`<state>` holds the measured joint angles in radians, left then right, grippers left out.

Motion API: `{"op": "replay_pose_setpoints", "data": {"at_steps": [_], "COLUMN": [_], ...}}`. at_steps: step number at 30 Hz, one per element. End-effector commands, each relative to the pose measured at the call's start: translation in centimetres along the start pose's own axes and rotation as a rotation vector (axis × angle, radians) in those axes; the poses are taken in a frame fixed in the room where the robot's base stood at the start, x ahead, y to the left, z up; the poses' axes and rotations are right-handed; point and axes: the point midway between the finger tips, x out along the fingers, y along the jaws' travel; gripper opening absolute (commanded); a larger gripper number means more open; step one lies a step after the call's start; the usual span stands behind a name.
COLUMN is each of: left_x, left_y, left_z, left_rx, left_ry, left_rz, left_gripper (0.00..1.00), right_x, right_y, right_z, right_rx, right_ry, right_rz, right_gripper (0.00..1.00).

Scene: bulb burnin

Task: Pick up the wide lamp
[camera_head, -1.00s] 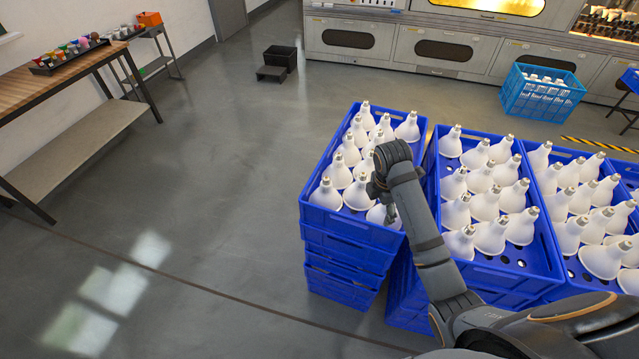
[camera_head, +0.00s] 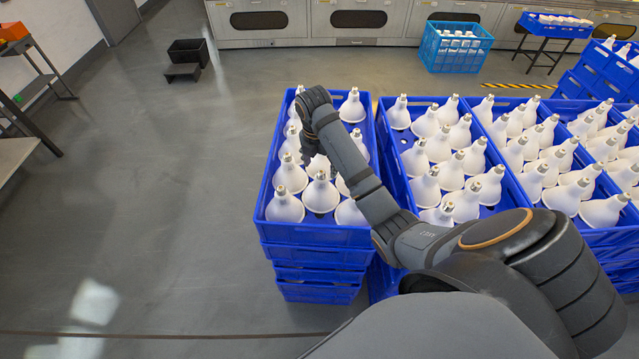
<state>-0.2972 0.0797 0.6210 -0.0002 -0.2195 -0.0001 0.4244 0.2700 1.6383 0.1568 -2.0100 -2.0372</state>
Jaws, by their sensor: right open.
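Several wide white lamps stand base-up in the left blue crate (camera_head: 312,236), among them a front-left lamp (camera_head: 284,208), a front-middle lamp (camera_head: 321,196) and a front-right lamp (camera_head: 349,213). My right gripper (camera_head: 308,154) points down among the lamps near the middle of this crate. It is open; its fingers are small and dark, and I cannot tell whether they touch a lamp. My right arm crosses over the crate's right side and hides some lamps. My left gripper is not in view.
More blue crates of white lamps stand to the right, such as the middle crate (camera_head: 389,146). A light-blue crate (camera_head: 455,52) and a black bin (camera_head: 188,52) stand farther back. The floor left of the crates is clear.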

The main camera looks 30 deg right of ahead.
Motion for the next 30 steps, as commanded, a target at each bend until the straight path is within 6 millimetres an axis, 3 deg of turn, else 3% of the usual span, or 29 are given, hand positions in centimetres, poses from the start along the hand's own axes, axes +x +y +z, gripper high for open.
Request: {"op": "replay_pose_setpoints", "data": {"at_steps": [4, 9, 14, 20, 30], "left_x": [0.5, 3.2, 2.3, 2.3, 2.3], "left_y": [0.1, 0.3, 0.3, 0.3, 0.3], "left_z": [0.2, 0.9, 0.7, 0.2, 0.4], "left_rx": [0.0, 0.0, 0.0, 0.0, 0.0], "left_ry": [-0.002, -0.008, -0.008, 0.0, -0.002], "left_rz": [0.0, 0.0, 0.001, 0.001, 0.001], "left_gripper": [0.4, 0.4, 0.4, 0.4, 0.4], "right_x": [0.5, 3.6, 4.8, 4.9, 4.9], "right_y": [-0.1, -0.3, -0.3, -0.3, -0.3], "right_z": [-0.2, -1.3, -1.1, -1.1, -1.1], "right_rx": [0.0, -0.001, 0.0, 0.0, 0.0], "right_ry": [0.0, 0.001, 0.0, -0.001, 0.0], "right_rz": [0.0, 0.0, 0.0, 0.001, 0.001], "right_gripper": [0.71, 0.71, 0.71, 0.7, 0.24]}}
